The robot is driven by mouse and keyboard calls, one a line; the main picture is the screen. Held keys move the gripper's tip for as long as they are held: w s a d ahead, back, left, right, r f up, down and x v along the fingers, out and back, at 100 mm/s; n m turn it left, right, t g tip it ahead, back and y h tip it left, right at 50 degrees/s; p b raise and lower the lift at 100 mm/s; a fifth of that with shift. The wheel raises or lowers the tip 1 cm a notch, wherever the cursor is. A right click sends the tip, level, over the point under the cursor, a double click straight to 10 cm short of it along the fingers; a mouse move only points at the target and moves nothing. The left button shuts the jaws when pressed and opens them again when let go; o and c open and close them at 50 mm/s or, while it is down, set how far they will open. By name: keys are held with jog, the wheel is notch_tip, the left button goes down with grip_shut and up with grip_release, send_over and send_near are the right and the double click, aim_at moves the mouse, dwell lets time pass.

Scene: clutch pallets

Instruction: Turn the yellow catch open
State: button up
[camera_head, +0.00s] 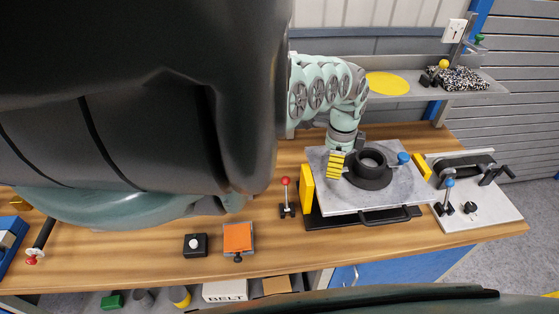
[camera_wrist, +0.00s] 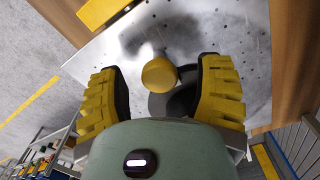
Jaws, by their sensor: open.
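The yellow catch (camera_wrist: 159,74) shows in the wrist view as a round yellow knob over the metal plate, with a dark part beside it. My gripper (camera_wrist: 162,86) is open, with one ridged yellow finger on each side of the knob and a gap to both. In the head view my gripper (camera_head: 342,165) points down over the left part of the grey plate (camera_head: 340,200), and the catch is hidden behind it. A black ring-shaped part (camera_head: 370,172) stands on the plate just right of my gripper. A blue knob (camera_head: 403,157) stands at the plate's right side.
Yellow blocks flank the plate at left (camera_head: 306,188) and right (camera_head: 421,166). A red-topped lever (camera_head: 286,196) stands left of it, and a white fixture board (camera_head: 472,205) lies to the right. A shelf (camera_head: 410,90) runs behind.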

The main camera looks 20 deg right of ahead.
grip_shut()
dwell(0.6)
jog(key=shift+f, duration=0.1)
jog(key=shift+w+a+n+b, duration=0.2)
jog(key=shift+n+b, duration=0.6)
jog(key=shift+n, duration=0.3)
jog(key=n+b, duration=0.2)
jog(key=n, duration=0.4)
jog(key=shift+s+d, duration=0.1)
jog(key=shift+s, duration=0.05)
jog(key=n, duration=0.4)
jog(key=shift+n+b, duration=0.35)
jog(key=shift+n, duration=2.55)
